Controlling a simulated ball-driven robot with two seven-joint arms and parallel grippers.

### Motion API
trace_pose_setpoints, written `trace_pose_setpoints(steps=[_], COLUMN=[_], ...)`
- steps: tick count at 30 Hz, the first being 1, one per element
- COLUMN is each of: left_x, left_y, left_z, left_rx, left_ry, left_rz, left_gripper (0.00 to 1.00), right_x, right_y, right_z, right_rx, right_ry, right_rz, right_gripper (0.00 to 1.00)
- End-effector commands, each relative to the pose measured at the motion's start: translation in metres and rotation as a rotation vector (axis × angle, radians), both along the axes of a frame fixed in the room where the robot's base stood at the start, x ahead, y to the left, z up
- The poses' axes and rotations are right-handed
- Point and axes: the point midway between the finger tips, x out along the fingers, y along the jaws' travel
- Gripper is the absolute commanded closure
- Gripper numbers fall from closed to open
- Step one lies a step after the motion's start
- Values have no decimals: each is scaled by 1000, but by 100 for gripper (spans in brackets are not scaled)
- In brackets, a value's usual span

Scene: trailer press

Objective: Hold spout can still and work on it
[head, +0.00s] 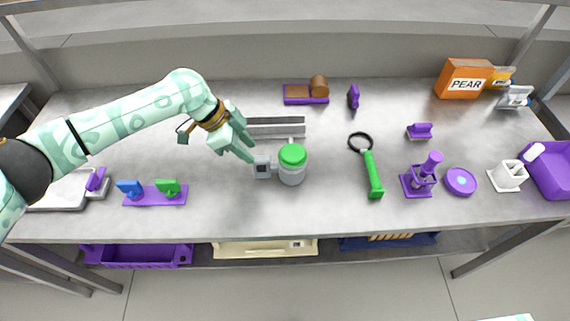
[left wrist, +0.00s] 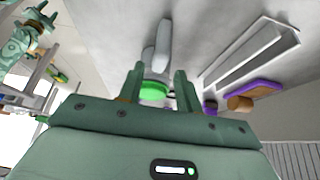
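The spout can (head: 292,172) is a grey can with a green lid, upright on the table near the middle. A pale spout points to its back, and a grey block-shaped handle (head: 262,167) is on its left. My left gripper (head: 249,149) is open just left of and above the can, close to the handle. In the left wrist view the green lid (left wrist: 153,91) shows between the two separated fingers (left wrist: 160,80); no grip on it is visible. What seems to be my right gripper (left wrist: 43,17) shows small at the upper left there; its finger state is unclear.
A grey channel (head: 275,127) lies behind the can. A green-handled magnifier (head: 373,180) lies to the right, with a purple stamp stand (head: 420,183) and purple disc (head: 460,181) beyond. A purple plate with blue and green clips (head: 155,196) lies left. Table in front of the can is clear.

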Motion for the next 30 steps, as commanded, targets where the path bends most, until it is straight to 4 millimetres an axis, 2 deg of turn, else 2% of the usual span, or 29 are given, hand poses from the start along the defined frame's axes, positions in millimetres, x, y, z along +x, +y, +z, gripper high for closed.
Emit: trace_pose_setpoints(steps=[1, 15, 28, 30], left_x=[0, 0, 0, 0], left_y=[-2, -27, -32, -32], left_z=[-8, -55, -59, -59], left_rx=[0, 0, 0, 0], left_ry=[2, 2, 0, 0], left_rz=[-1, 0, 0, 0], left_gripper=[65, 65, 65, 85], right_x=[-3, -11, -10, -10], right_y=[0, 0, 1, 1], right_z=[-7, -44, -47, -47], right_rx=[0, 1, 1, 1], right_ry=[6, 30, 30, 29], right_rz=[0, 1, 0, 0], right_gripper=[57, 57, 57, 57])
